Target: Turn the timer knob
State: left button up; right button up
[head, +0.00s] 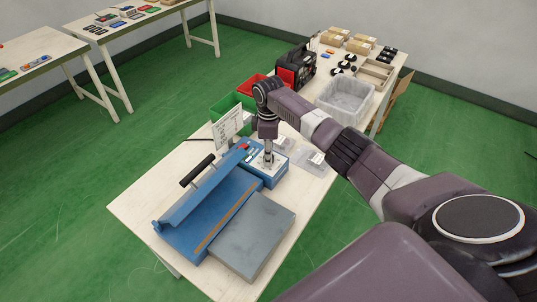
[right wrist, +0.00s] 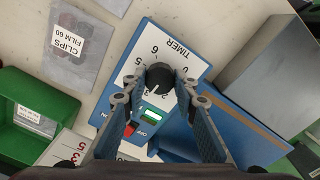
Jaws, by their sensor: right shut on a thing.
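The black round timer knob (right wrist: 160,77) sits on a white dial face (right wrist: 172,48) marked TIMER with numbers around it, in the right wrist view. My right gripper (right wrist: 157,85) is shut on the knob, one finger on each side of it. In the head view my right gripper (head: 268,157) reaches straight down onto the blue timer box (head: 264,176), and its arm hides part of the box. A red switch (right wrist: 131,128) and a green-lit switch (right wrist: 152,114) show below the knob. My left gripper is in neither view.
A blue sealer with a black handle (head: 197,171) and a grey plate (head: 240,238) stand beside the timer box. Clear bags (right wrist: 75,45) lie near it. Green (head: 228,112) and red bins and a sign card (head: 228,126) stand behind. The table's front left corner is bare.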

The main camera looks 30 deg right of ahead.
jog(key=shift+w+r+n, duration=0.1)
jog(key=shift+r+n, duration=0.05)
jog(key=shift+n, duration=0.15)
jog(key=o, duration=1)
jog(key=shift+o, duration=0.7)
notch_tip(320, 180, up, 12)
